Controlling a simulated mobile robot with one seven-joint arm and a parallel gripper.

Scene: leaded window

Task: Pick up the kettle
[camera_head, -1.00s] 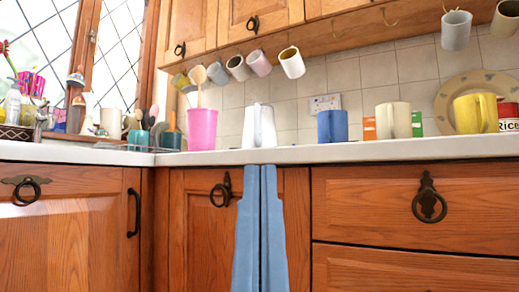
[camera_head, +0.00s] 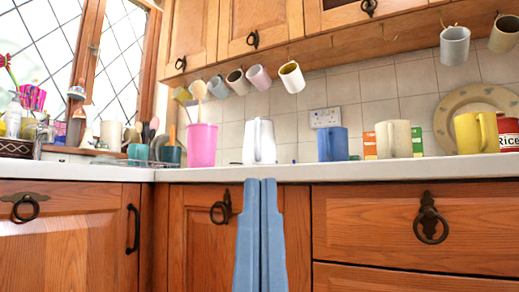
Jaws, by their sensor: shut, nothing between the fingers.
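The white kettle (camera_head: 259,142) stands upright on the white countertop, near the middle of the head view. It sits between a pink container and a blue mug. My gripper (camera_head: 260,182) shows as two blue fingers pressed together, pointing up. Its tips are in front of the cupboard, just below the counter edge and below the kettle in the picture. The gripper is shut and empty. It does not appear to touch the kettle. The kettle's lower front is in clear view.
The counter edge (camera_head: 400,170) runs across the view. Left of the kettle is a pink container (camera_head: 202,146). To its right are a blue mug (camera_head: 332,145), a cream mug (camera_head: 394,139) and a yellow mug (camera_head: 476,134). Several mugs hang under the wall cupboards above.

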